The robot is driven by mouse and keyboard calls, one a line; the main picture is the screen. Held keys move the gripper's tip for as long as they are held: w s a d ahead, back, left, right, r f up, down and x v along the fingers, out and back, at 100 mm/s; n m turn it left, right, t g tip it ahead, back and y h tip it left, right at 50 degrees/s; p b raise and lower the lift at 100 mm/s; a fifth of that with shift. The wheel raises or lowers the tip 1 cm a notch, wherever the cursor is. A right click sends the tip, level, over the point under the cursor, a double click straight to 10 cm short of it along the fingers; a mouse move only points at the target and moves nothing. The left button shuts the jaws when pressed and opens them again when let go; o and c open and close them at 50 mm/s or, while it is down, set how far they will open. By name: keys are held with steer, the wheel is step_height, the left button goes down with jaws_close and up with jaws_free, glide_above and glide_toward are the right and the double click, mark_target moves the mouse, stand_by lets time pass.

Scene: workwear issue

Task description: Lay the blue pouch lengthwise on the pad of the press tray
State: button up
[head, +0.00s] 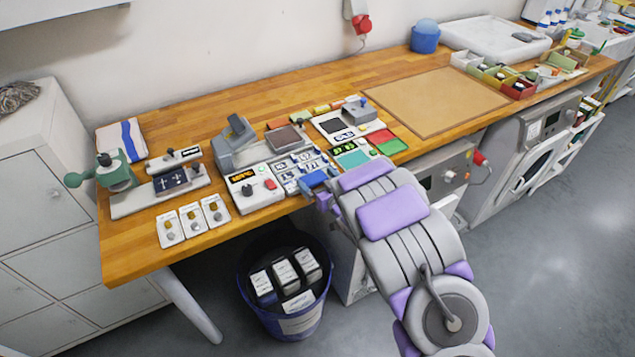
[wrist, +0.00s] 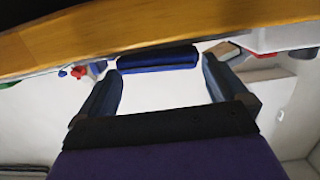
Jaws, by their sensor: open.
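A blue pouch (head: 313,178) is at the front edge of the bench in the head view, just by my gripper (head: 321,190). In the wrist view the pouch (wrist: 157,63) lies crosswise near the tips of the two spread fingers of my gripper (wrist: 160,82). My gripper is open; I cannot tell whether the fingers touch the pouch. A grey press (head: 234,143) with a raised handle stands behind, with a flat brown pad (head: 287,138) at its right that looks like the press tray's. The pad's surface looks bare.
A control box with an orange display (head: 253,187) and grey trays with white labels (head: 300,170) crowd the bench by the pouch. A green stamping machine (head: 115,172) stands left. A dark bin (head: 287,290) is below the edge. A tan mat (head: 435,100) is clear at right.

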steer(key=p+v, duration=0.6)
steer(key=v, duration=0.6)
